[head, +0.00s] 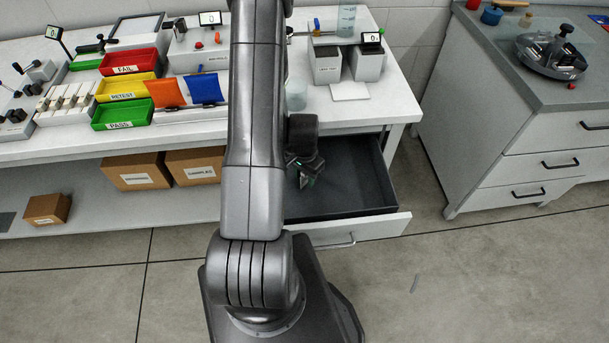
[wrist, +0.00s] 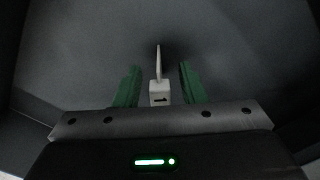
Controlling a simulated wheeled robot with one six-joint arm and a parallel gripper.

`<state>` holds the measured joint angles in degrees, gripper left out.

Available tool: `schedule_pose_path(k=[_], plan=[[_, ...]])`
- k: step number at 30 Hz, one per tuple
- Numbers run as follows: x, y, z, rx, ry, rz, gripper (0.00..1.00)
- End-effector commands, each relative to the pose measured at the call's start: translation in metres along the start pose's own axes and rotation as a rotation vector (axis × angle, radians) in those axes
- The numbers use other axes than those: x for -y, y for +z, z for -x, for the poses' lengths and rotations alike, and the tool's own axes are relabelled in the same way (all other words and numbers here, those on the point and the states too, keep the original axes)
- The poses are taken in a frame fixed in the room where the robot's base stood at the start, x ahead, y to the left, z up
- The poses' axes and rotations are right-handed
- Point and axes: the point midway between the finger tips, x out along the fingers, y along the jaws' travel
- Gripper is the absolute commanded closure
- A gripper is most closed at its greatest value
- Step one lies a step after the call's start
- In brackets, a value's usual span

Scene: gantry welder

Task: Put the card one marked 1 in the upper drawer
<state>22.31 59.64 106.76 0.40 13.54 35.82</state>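The drawer (head: 350,205) under the right part of the white bench is pulled open, with a dark interior. My gripper (head: 305,178) points down into it. In the wrist view my gripper (wrist: 158,88) has its green fingers apart. Between them is a small pale piece (wrist: 159,92) with a dark mark and a thin upright plate, seen nearly edge-on. This is likely the card; I cannot read a 1 on it. A gap shows on each side between piece and fingers. Whether it touches the drawer floor I cannot tell. My arm hides part of the drawer in the head view.
The white bench holds red FAIL (head: 128,63), yellow RETEST (head: 124,88) and green PASS (head: 122,113) trays, and grey bins (head: 326,66). Cardboard boxes (head: 136,172) sit on the shelf below. A grey cabinet (head: 540,130) stands right.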

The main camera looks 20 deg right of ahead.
Motion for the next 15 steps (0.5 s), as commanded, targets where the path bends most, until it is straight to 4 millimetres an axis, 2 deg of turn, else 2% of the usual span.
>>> schedule_pose_path(k=[9, 15], plan=[[0.0, -0.001, 0.008, -0.002, -0.001, 0.0, 0.63], [0.001, -0.001, 0.036, -0.004, -0.003, 0.0, 0.63]])
